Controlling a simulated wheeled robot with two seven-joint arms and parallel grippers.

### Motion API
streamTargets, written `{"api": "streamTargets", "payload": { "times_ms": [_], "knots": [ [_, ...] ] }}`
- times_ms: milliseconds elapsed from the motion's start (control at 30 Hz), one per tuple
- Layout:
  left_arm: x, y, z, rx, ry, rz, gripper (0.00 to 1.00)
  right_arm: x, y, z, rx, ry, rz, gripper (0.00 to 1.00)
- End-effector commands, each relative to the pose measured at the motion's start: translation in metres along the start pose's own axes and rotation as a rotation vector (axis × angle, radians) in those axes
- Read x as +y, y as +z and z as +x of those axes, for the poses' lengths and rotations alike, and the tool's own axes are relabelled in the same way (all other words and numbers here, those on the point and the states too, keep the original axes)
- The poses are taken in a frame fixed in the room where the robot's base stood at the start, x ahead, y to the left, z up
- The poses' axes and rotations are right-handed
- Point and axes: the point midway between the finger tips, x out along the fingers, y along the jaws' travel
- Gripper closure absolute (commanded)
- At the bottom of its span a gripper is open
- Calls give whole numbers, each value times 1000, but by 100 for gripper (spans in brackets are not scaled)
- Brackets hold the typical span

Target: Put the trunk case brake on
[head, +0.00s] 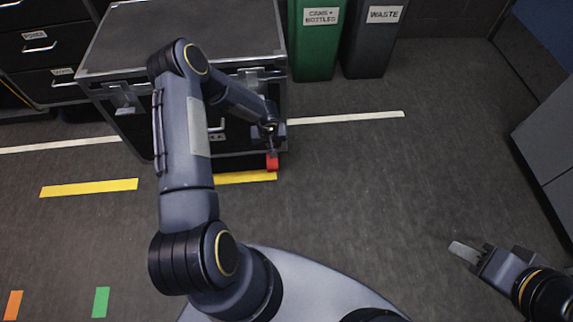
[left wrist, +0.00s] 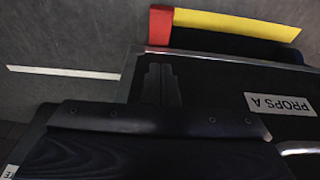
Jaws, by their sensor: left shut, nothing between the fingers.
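The trunk case (head: 180,40) is a dark case with metal edges at the upper left of the head view. Its front shows in the left wrist view with an upside-down "PROPS A" label (left wrist: 280,105). A red brake pedal (head: 272,163) sticks out low at the case's right front corner; it also shows in the left wrist view (left wrist: 160,25). My left gripper (head: 272,148) is shut and empty, pointing down just above the pedal in the picture. Its fingers (left wrist: 160,85) appear apart from the pedal in the wrist view. My right gripper (head: 468,252) is at the lower right, away from the case; its opening is unclear.
Yellow floor tape (head: 90,188) runs along the case's front, and a white line (head: 345,117) crosses behind it. A green bin (head: 313,50) and a grey waste bin (head: 375,45) stand right of the case. Drawers (head: 40,45) stand left. Floor at centre right is clear.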

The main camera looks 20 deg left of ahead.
Motion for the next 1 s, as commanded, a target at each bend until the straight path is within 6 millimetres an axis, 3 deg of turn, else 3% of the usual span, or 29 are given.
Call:
{"api": "streamTargets", "payload": {
  "times_ms": [100, 433, 567, 1000],
  "knots": [
    [-3, 11, 14, -34, -19, 0, 100, 2, 2, 3, 0, 0, 0, 64],
    [-3, 12, 15, -37, -20, 2, 100, 1, 2, 3, 0, 0, 0, 64],
    [-3, 13, 23, -37, -20, 1, 100, 3, 3, 7, 0, 0, 0, 64],
    [-5, 17, 112, -38, -19, 0, 100, 17, 19, 38, 0, 0, 0, 64]
  ]
}}
